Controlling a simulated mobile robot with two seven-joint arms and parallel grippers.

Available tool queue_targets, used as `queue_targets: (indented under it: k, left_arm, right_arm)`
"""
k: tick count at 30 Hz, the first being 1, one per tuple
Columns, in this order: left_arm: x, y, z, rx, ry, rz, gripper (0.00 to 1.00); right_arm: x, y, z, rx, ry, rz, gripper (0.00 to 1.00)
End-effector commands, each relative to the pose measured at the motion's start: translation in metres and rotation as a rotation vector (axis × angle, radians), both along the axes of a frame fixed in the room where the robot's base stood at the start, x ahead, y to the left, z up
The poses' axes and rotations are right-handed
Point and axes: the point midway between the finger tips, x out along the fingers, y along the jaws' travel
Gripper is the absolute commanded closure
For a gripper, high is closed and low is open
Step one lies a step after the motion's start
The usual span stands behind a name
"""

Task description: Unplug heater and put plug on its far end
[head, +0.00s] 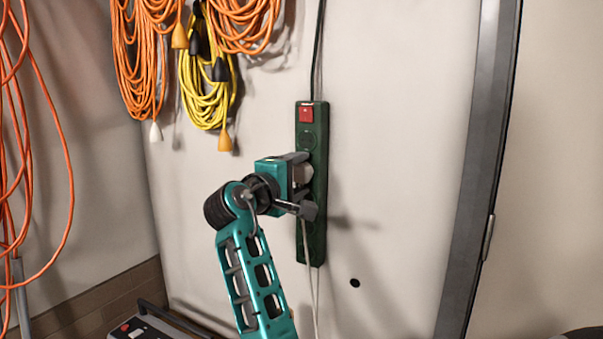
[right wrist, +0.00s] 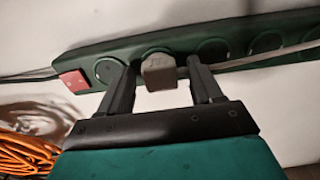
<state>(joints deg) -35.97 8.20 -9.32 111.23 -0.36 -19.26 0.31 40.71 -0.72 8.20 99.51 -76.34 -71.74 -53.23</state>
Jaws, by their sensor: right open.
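A dark green power strip (head: 313,238) is mounted upright on the wall, with a red switch (head: 306,114) at its top. It crosses the right wrist view (right wrist: 180,42), with the switch at left and several round sockets. A grey-beige plug (right wrist: 158,70) sits in the second socket from the switch; it also shows in the head view (head: 302,174). A pale cord (head: 305,245) hangs down along the strip. My right gripper (head: 305,184) is open, its two fingers on either side of the plug with visible gaps. My left gripper is out of view.
Coiled orange (head: 140,55) and yellow (head: 205,95) extension cords hang on the wall at upper left. A dark appliance with a red button (head: 140,326) stands at lower left; I cannot tell whether it is the heater. A dark vertical frame (head: 478,180) stands at right.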

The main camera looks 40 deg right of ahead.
Motion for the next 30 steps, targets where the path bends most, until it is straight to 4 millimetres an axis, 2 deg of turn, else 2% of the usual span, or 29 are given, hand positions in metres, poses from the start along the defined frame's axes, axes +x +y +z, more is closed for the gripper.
queue_targets:
  k: [22, 30]
  left_arm:
    - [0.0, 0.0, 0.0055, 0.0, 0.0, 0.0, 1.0]
    - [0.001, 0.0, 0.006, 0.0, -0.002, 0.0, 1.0]
  right_arm:
    - [0.0001, 0.0001, 0.0003, 0.0, 0.0, 0.0, 0.35]
    - [0.0001, 0.0001, 0.0003, 0.0, 0.0, 0.0, 0.61]
